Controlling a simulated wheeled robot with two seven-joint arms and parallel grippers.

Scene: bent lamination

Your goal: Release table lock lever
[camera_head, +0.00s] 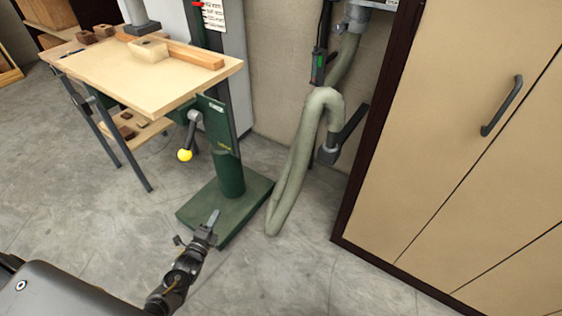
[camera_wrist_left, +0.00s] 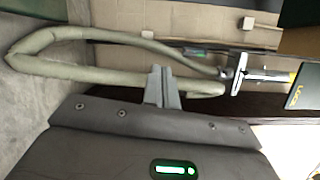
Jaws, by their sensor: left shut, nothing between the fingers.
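The table lock lever (camera_head: 193,130) is a grey handle with a yellow ball knob (camera_head: 184,155). It hangs down from the green bracket below the wooden machine table (camera_head: 160,85). My left gripper (camera_head: 213,218) is shut and empty, low over the green base, below and to the right of the knob and clearly apart from it. Its closed fingers also show in the left wrist view (camera_wrist_left: 161,88). I cannot clearly make out the lever in the wrist view. My right gripper is out of view.
A green column (camera_head: 229,172) stands on a green base plate (camera_head: 245,207). A pale hose (camera_head: 300,160) loops down to the floor beside it. A tan cabinet (camera_head: 440,130) stands at the right. A wood block (camera_head: 149,50) lies on the table. Open concrete floor is in front.

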